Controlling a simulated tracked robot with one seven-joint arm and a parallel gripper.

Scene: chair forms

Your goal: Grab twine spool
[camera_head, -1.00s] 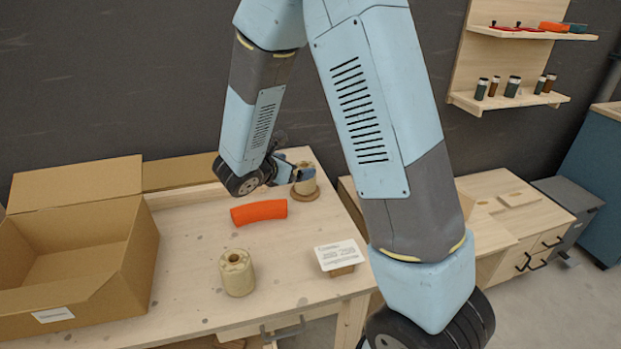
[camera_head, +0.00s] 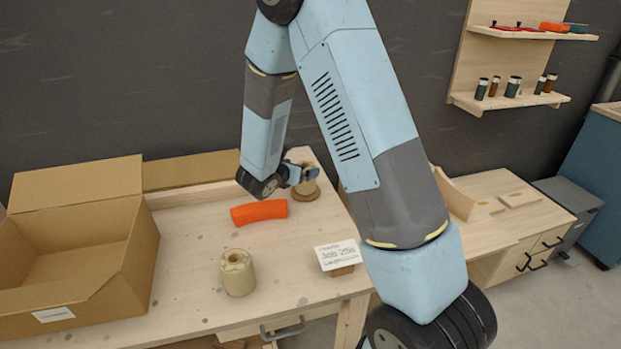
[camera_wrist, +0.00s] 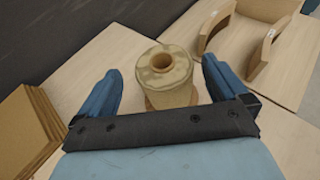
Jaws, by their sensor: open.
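A pale twine spool (camera_head: 306,182) stands upright on a round wooden base near the bench's back right corner. In the wrist view the same spool (camera_wrist: 165,78) is between and beyond the blue fingers, its top hole facing up. My gripper (camera_head: 305,173) is open at this spool in the head view, partly covering it. In the wrist view my gripper (camera_wrist: 162,74) has one finger on each side of the spool, with gaps showing. A second, similar spool (camera_head: 237,272) stands alone nearer the front of the bench.
A curved orange piece (camera_head: 259,212) lies between the two spools. An open cardboard box (camera_head: 110,255) fills the bench's left side. A small printed sign (camera_head: 338,255) stands near the right edge. In the wrist view, curved wooden pieces (camera_wrist: 262,52) lie at right.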

